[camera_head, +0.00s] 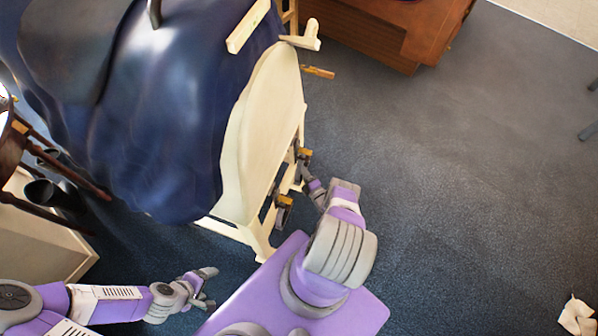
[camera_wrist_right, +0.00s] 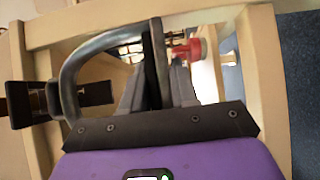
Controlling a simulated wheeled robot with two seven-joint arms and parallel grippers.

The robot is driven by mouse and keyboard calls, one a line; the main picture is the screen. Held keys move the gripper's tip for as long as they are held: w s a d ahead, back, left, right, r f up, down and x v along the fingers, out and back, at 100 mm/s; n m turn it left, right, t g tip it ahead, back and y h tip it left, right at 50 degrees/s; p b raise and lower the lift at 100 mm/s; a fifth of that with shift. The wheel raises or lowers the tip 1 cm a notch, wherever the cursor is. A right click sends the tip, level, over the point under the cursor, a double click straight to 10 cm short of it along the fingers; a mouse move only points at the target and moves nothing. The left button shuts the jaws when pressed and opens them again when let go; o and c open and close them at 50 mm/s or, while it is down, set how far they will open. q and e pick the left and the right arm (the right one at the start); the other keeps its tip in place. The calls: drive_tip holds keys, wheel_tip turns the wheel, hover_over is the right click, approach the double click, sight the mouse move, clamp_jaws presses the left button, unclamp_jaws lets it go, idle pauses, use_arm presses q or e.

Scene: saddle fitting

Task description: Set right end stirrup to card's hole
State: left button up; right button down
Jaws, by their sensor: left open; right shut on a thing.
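My right gripper (camera_wrist_right: 160,85) is shut in the right wrist view. A curved grey metal bar, which looks like the stirrup (camera_wrist_right: 78,68), runs up to its fingers from the left, with a dark strip between them. A dark brown block with a black pad (camera_wrist_right: 95,93) is beside the bar at left. In the head view my right gripper (camera_head: 314,189) is small at the cream end board of the saddle stand; the stirrup cannot be made out there. I cannot identify the card or its hole. My left gripper (camera_head: 204,291) is open and empty at lower left.
The cream end board (camera_head: 268,125) and its legs stand close to my right gripper. A blue-covered saddle form (camera_head: 165,110) fills the upper left. Dark and yellow fittings (camera_head: 284,200) hang at the board. A red piece (camera_wrist_right: 190,50) lies beyond my fingers.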

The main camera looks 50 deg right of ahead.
drive_tip(key=c, duration=1)
unclamp_jaws()
drive_tip(key=shift+o, duration=0.2)
drive_tip(key=p+v, duration=0.1)
drive_tip(key=v, duration=0.6)
drive_tip(key=shift+s+p, duration=0.35)
